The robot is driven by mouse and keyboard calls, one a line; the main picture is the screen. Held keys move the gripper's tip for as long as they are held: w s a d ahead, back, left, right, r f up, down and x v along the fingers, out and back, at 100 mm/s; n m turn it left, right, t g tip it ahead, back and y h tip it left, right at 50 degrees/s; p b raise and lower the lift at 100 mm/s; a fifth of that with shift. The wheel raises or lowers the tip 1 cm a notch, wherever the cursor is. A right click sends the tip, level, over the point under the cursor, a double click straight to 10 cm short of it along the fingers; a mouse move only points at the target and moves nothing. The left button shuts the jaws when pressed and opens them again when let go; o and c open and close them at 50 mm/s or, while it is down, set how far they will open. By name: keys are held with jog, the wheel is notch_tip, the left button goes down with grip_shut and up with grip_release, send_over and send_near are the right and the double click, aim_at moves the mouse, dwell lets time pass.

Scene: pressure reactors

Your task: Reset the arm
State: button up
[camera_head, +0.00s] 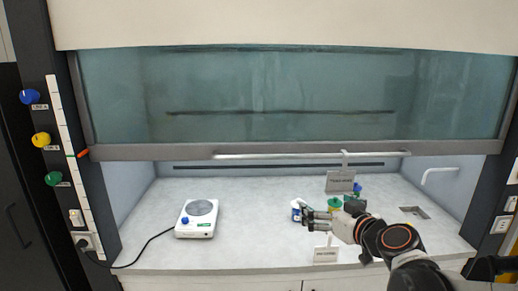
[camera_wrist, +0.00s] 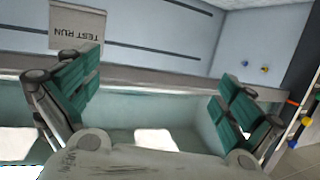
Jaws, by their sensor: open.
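My gripper (camera_head: 309,218) is at the end of my arm (camera_head: 395,240), which reaches in from the lower right in the head view. It is inside the fume hood, over the right half of the work surface. In the wrist view my gripper (camera_wrist: 155,85) has its two green-padded fingers spread wide apart, with nothing between them.
A white hotplate (camera_head: 194,229) with a cord stands on the left of the work surface (camera_head: 250,235). A sash (camera_head: 290,95) hangs above the opening, with a handle bar (camera_head: 300,155). A sign (camera_head: 340,182) hangs from it; a small sign (camera_head: 324,254) is at the front. The middle is clear.

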jog(key=s+d+f+m+g+h+b, duration=0.1)
jog(key=s+f, duration=0.4)
jog(key=s, duration=0.7)
jog(key=s+d+f+m+g+h+b, duration=0.1)
jog(key=s+f+g, duration=0.4)
jog(key=s, duration=0.6)
jog(key=shift+s+f+m+g+h+b, duration=0.35)
jog(key=shift+m+g+h+b, duration=0.4)
jog(key=shift+h, duration=0.45)
jog(key=shift+d, duration=0.1)
